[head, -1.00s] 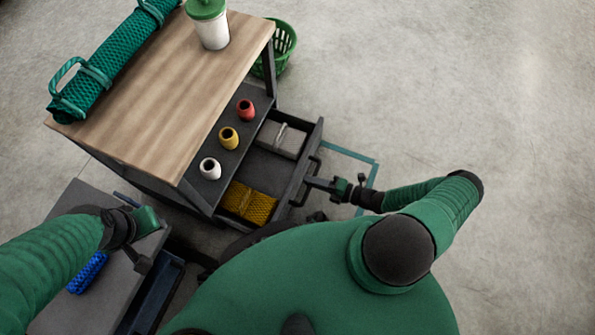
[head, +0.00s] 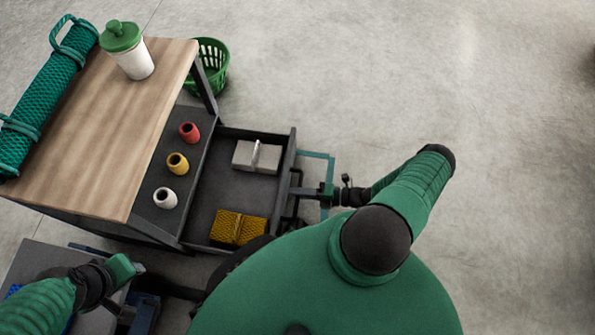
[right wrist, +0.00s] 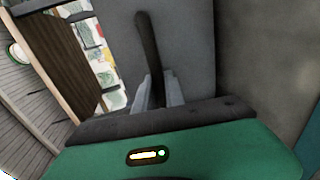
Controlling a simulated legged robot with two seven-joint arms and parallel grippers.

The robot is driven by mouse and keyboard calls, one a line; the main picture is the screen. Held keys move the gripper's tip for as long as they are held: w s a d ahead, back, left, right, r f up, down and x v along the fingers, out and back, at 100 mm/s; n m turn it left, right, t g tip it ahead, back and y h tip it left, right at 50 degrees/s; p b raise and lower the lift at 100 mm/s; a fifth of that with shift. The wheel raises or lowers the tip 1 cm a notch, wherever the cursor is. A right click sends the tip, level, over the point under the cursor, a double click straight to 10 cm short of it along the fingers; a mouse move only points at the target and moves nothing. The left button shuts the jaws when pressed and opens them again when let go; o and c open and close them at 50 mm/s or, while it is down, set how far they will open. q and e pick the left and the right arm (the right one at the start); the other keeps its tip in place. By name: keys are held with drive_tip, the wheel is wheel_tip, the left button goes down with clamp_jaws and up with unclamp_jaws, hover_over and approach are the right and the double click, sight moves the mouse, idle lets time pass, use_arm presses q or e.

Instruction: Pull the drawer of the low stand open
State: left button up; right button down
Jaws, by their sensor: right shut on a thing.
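The low stand (head: 110,130) has a wooden top and a dark drawer (head: 212,196), which is pulled well out to the right. In the drawer lie a grey bundle (head: 245,156) and a yellow mesh bundle (head: 240,228). My right gripper (head: 297,192) is at the drawer's front, shut on its handle. The right wrist view shows the dark handle bar (right wrist: 150,50) between the gripper's fingers (right wrist: 158,92), against the grey drawer front (right wrist: 190,40). My left gripper (head: 132,270) is at the lower left, away from the drawer; its fingers are not clear.
White, yellow and red spools (head: 177,163) stand on the shelf beside the drawer. A white cup with a green lid (head: 136,62) and a rolled green net (head: 45,95) are on top. A green basket (head: 207,68) stands behind. Floor at right is clear.

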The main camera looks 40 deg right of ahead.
drive_tip(key=c, duration=1.5)
unclamp_jaws()
drive_tip(key=shift+d+f, duration=0.1)
drive_tip(key=shift+f, duration=0.1)
drive_tip(key=shift+o, duration=0.5)
drive_tip(key=shift+r, duration=0.1)
drive_tip(key=p+v, duration=0.3)
drive_tip(key=v, duration=1.3)
drive_tip(key=shift+s+d+p, duration=0.2)
drive_tip(key=shift+s+p, duration=0.15)
drive_tip(key=shift+p, duration=0.05)
